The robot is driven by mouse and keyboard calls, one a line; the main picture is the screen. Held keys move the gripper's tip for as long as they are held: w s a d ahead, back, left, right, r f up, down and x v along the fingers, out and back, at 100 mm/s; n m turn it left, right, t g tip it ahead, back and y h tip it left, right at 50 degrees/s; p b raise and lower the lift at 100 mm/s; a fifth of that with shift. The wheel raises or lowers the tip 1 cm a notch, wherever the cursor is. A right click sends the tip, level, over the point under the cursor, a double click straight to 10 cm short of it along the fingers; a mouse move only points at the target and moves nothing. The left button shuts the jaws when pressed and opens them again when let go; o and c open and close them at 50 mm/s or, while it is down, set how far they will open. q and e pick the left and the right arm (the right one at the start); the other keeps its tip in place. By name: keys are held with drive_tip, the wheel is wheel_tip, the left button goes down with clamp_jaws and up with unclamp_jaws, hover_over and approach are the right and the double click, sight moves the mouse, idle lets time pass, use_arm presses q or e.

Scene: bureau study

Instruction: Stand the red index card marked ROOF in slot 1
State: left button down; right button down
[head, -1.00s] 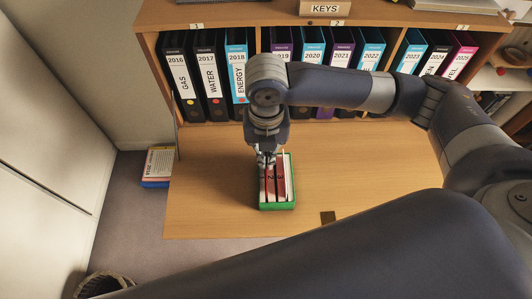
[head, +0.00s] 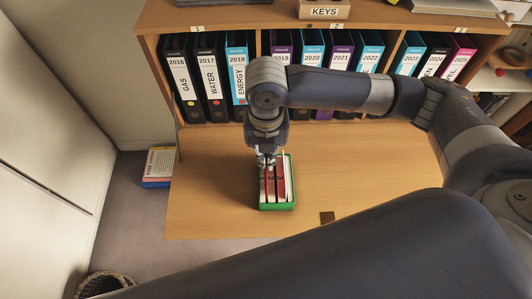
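A small green box (head: 278,207) with white and red upright strips stands on the wooden desk flap. Slot numbers 2 and 3 show on it, while the left strip's number is hard to read. Red pieces (head: 271,184) stand upright among the strips, but the word ROOF is not readable. My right gripper (head: 266,163) points down over the back left part of the box. Its fingertips are small and partly hidden, so I cannot tell whether they hold a red card. My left gripper is not in view.
Several binders (head: 210,80) stand in the shelf behind. A basket (head: 103,284) stands on the floor, front left.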

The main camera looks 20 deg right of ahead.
drive_tip(key=shift+f, duration=0.5)
idle(0.8)
drive_tip(key=shift+f+b, duration=0.9)
drive_tip(key=shift+f, duration=1.5)
idle(1.3)
drive_tip(key=c, duration=1.9)
unclamp_jaws()
drive_tip(key=o, duration=0.6)
drive_tip(key=shift+c, duration=0.2)
drive_tip(key=shift+r, duration=0.1)
drive_tip(key=shift+r+p, duration=3.95)
drive_tip(key=shift+p, duration=0.5)
